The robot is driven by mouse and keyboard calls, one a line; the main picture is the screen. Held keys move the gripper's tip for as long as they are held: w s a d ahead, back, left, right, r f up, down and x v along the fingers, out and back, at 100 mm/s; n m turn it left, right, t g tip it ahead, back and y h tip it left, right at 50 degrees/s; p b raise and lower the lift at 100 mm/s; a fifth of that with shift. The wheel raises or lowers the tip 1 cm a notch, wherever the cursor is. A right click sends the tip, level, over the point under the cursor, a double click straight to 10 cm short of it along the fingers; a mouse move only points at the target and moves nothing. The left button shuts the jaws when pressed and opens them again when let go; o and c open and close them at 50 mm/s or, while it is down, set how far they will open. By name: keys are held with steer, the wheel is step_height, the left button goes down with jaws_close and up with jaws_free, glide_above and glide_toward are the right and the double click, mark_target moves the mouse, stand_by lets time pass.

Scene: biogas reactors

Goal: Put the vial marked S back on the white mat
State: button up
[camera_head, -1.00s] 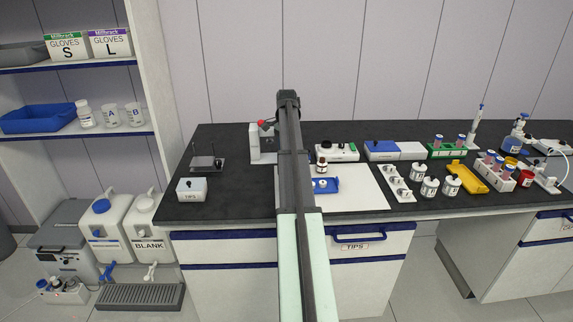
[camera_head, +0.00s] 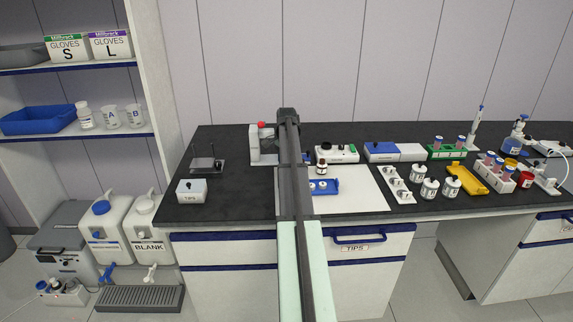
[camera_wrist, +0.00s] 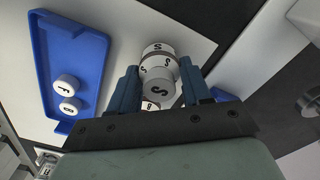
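In the wrist view my gripper (camera_wrist: 158,66) has its blue fingers on both sides of the white-capped vial marked S (camera_wrist: 158,88). The fingers appear closed on it. Whether its base touches the mat cannot be told. The white mat (camera_head: 358,190) lies on the dark bench and shows below the vial in the wrist view (camera_wrist: 115,30). A blue tray (camera_wrist: 95,75) beside the gripper holds two white-capped vials, one marked F (camera_wrist: 65,82).
The mat's right part is clear.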

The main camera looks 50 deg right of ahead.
steer(key=o, duration=0.4)
steer(key=shift+r, duration=0.1)
step_height(320, 180, up, 12)
stand_by(0.6)
steer(key=shift+a, duration=0.1)
stand_by(0.4)
